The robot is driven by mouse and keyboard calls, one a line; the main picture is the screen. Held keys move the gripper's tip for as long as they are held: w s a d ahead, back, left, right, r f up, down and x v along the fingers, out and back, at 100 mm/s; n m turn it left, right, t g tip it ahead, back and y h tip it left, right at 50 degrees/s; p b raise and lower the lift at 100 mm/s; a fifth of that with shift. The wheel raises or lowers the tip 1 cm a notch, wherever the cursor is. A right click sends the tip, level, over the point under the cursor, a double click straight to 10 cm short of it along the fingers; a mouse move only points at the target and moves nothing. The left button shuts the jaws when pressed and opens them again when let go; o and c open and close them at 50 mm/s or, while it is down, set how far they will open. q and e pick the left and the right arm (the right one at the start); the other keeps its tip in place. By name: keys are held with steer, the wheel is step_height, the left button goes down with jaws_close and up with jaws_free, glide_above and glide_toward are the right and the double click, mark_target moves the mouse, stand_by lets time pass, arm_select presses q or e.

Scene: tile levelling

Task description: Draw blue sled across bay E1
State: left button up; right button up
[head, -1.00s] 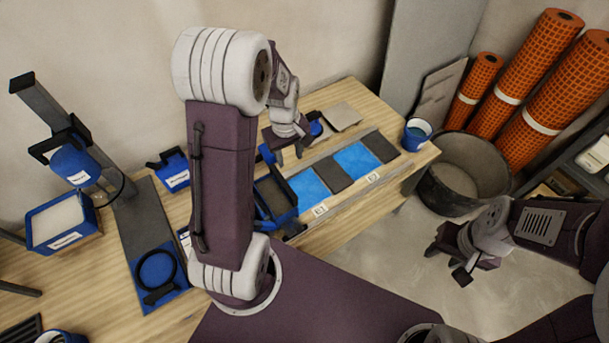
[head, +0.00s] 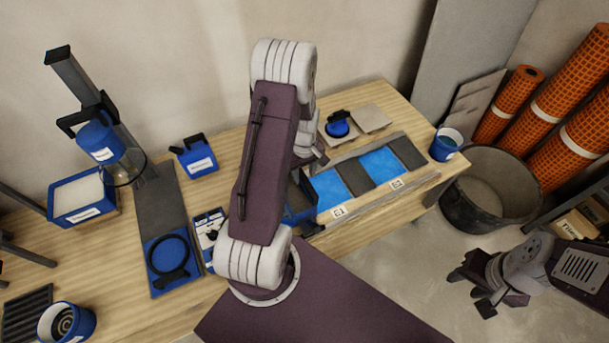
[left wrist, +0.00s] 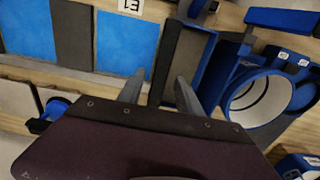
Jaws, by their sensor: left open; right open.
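The blue sled (head: 299,212), a blue frame with a dark inside, sits at the left end of the tile row, partly hidden behind my left arm. In the left wrist view the sled (left wrist: 188,60) lies just beyond the fingers. Bay E1 (head: 330,188), a blue panel by the E1 label (head: 339,212), is beside the sled; it shows in the left wrist view too (left wrist: 124,45). My left gripper (head: 318,158) is open and empty near the sled; its fingers show in the left wrist view (left wrist: 160,92). My right gripper (head: 485,290) is open over the floor.
A second blue panel (head: 381,166) and dark strips continue the row. A black-handled blue tool (head: 338,125), a grey tile (head: 370,119) and a blue cup (head: 446,145) stand nearby. A black tub (head: 490,190) is on the floor right of the bench.

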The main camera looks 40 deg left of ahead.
arm_select(q)
steer(key=shift+f, duration=0.45)
jaws_close()
stand_by(1.1)
